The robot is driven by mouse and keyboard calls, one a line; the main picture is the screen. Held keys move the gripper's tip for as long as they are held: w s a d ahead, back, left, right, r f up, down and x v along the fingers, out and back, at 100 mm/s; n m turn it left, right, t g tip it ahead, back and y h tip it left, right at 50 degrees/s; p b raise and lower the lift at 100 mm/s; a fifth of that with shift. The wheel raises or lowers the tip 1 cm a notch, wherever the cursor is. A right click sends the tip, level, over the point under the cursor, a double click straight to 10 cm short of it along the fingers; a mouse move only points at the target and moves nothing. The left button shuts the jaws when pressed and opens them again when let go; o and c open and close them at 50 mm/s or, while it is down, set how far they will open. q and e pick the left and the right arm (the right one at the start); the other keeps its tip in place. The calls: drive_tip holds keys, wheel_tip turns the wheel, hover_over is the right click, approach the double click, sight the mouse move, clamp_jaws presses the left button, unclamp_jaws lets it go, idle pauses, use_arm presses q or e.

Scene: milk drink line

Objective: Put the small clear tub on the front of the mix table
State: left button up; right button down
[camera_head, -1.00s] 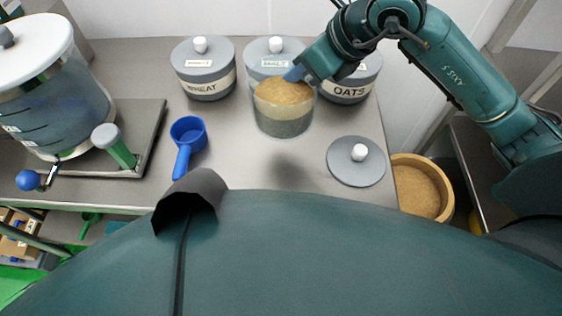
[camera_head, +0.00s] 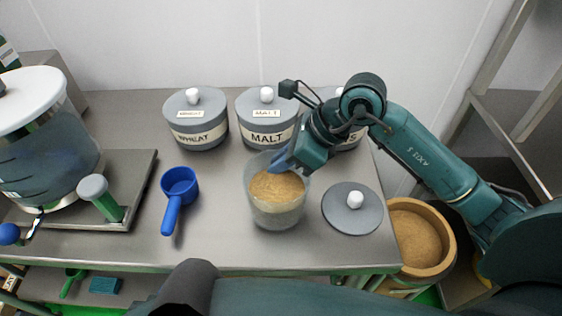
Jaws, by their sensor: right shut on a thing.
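The small clear tub (camera_head: 277,213) holds tan grain or powder and is upright at the middle front of the grey mix table (camera_head: 225,235). My right gripper (camera_head: 283,161) reaches in from the right and is shut on the tub's back rim. The tub's base is near the table top; I cannot tell whether it touches. My left gripper is not in view.
Lidded jars labelled WHEAT (camera_head: 197,120) and MALT (camera_head: 266,118) stand behind, with another jar partly hidden by my right arm. A blue scoop (camera_head: 178,196) lies left of the tub, a loose grey lid (camera_head: 352,209) right. A large clear vessel (camera_head: 45,150) stands far left. A round grain bin (camera_head: 418,236) is beyond the right edge.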

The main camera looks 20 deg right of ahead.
drive_tip(key=shift+f, duration=0.25)
drive_tip(key=c, duration=1.9)
unclamp_jaws()
drive_tip(key=shift+f, duration=0.25)
drive_tip(key=shift+c, duration=0.2)
drive_tip(key=o, duration=0.5)
drive_tip(key=shift+r, duration=0.1)
drive_tip(key=v, duration=1.2)
drive_tip(key=shift+r, duration=0.15)
